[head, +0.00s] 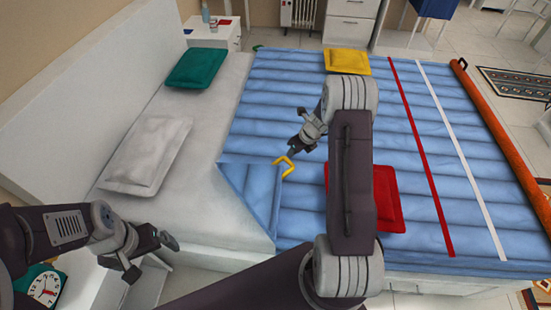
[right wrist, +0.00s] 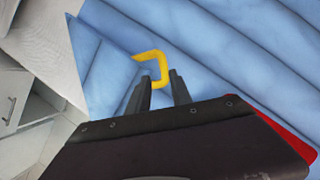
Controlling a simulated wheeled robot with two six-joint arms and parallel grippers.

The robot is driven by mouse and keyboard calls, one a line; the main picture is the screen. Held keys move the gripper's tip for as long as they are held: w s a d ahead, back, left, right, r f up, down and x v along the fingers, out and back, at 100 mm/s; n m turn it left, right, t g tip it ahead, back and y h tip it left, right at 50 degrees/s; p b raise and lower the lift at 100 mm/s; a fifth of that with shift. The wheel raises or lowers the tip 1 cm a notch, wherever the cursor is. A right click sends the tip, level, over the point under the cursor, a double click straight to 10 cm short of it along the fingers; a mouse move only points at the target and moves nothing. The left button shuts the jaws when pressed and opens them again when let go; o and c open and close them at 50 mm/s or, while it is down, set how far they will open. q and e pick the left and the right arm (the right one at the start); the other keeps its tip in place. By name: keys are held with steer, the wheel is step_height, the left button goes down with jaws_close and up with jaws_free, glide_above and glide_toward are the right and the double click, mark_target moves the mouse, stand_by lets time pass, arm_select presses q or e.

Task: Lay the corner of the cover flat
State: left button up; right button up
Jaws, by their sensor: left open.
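The blue quilted cover (head: 275,95) lies over the bed. Its near left corner is folded back as a triangular flap (head: 255,190), which also shows in the right wrist view (right wrist: 98,62). A yellow loop (head: 289,171) is at the flap's tip, lying over the cover. My right gripper (head: 291,153) is at this loop. In the right wrist view its fingers are apart, with the yellow loop (right wrist: 157,56) at their tips; I see no grip on it. My left gripper (head: 153,258) is open and empty beside the bed's near left end.
A red cushion (head: 387,200) lies on the cover, partly behind my right arm. A yellow cushion (head: 347,62) is at the far edge. Green (head: 196,68) and grey (head: 146,155) pillows lie on the bare sheet. An orange roll (head: 500,135) runs along the right edge.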

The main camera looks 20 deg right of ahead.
mark_target(289, 161)
steer(key=x, duration=0.2)
steer(key=b+x, duration=0.1)
steer(key=x, duration=0.2)
steer(key=b+x, duration=0.1)
steer(key=x, duration=0.1)
steer(key=shift+s+d+f, duration=0.15)
steer(key=shift+d+f, duration=0.2)
steer(key=shift+f, duration=0.15)
steer(key=shift+w+a+f, duration=0.1)
steer(key=shift+w+f, duration=0.2)
steer(key=shift+f, duration=0.2)
arm_select(q)
steer(key=shift+s+d+f, duration=0.1)
steer(key=shift+f, duration=0.5)
steer(key=shift+s+d+f, duration=0.1)
steer(key=shift+f, duration=0.5)
arm_select(e)
jaws_close()
